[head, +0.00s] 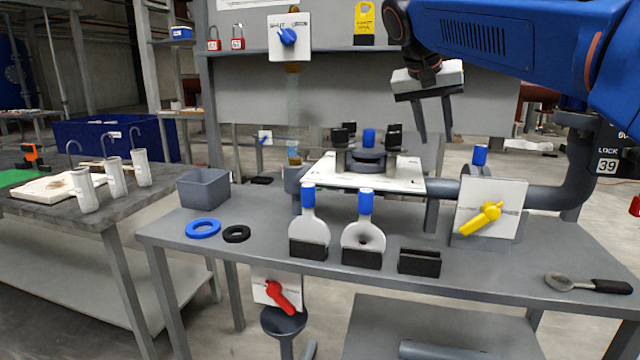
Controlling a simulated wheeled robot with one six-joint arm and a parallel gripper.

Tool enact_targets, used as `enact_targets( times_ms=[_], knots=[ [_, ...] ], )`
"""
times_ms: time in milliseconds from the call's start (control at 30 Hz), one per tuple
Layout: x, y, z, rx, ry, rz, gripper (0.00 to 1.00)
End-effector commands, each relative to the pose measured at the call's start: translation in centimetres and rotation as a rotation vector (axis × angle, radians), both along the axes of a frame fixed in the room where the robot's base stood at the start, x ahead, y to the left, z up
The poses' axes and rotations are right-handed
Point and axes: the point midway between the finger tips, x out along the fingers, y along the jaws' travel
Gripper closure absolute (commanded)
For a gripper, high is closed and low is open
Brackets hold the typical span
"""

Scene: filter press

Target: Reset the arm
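My arm (520,40) is blue and reaches in from the upper right. My gripper (434,118) hangs from its end, above and behind the right part of the grey bench, fingers pointing down. Its two dark fingers are apart, with nothing between them. It touches nothing that I can see. Below it and to the left is a white plate (410,178) with a dark round fitting (368,158) topped by a blue knob (369,137).
The grey bench (400,288) holds a grey bin (203,188), a blue ring (203,228), a black ring (236,234), two blue-handled paddles in black holders, a yellow valve handle (482,218) and a spoon (588,284). A side table (60,222) stands left.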

Motion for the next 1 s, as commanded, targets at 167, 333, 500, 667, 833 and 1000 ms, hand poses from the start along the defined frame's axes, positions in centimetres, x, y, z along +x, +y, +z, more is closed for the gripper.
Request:
enact_targets(
  times_ms=[167,333,500,667,833,1000],
  knots=[
    [-5.1,-2.0,-4.2,0.032,0.04,0.092,0.67],
    [-9.9,-3.3,-8.9,0.066,0.069,0.179,0.67],
    [-14.9,-4.0,-14.1,0.104,0.086,0.256,0.67],
    [-19.6,-4.4,-19.3,0.139,0.09,0.32,0.67],
    [-24.5,-4.4,-25.3,0.175,0.084,0.379,0.67],
    [-28.5,-4.1,-30.8,0.202,0.071,0.423,0.67]
  ],
)
